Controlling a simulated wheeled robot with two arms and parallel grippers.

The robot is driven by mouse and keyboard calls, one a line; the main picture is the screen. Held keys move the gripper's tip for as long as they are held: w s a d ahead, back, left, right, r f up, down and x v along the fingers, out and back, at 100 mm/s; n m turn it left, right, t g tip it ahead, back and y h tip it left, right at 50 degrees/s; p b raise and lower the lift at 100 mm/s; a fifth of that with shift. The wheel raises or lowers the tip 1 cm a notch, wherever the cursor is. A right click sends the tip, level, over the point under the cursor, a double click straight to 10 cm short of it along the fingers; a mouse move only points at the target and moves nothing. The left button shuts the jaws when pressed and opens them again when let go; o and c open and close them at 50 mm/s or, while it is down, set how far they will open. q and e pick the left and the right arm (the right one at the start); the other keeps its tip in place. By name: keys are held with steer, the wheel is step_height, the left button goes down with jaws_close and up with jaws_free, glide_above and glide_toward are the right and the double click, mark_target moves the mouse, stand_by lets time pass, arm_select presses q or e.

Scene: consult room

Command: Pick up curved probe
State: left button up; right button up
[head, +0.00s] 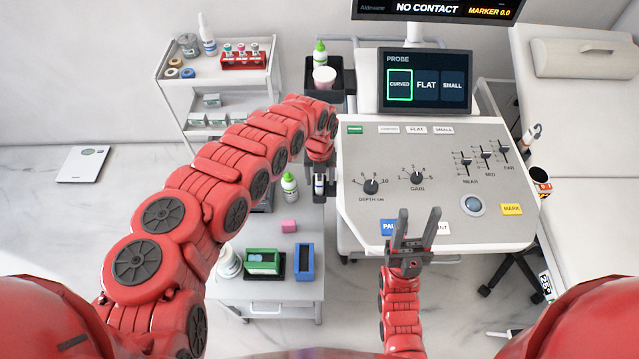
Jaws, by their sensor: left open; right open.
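I cannot make out the curved probe for certain. A small white and dark probe-like piece (532,133) stands tilted at the right edge of the ultrasound console (360,210); its type is too small to tell. My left gripper (320,190) is open, pointing down at the console's left side. A small pale piece shows between its fingers; I cannot tell whether it is touched. My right gripper (416,228) is open and empty, fingers pointing away from me over the console's front edge. The screen (426,82) reads PROBE, with CURVED outlined in green.
A side trolley (270,290) holds a green-capped bottle (290,186), a pink block (289,226), and green and blue boxes. A black holder (540,176) sits at the console's right side beside the bed (590,225). A supply cart (216,88) stands at the back left.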

arm_select(q)
steer(key=shift+a+f, duration=0.1)
steer(key=shift+f, duration=0.1)
steer(key=shift+c, duration=0.3)
jaws_close()
steer(key=shift+r, duration=0.15)
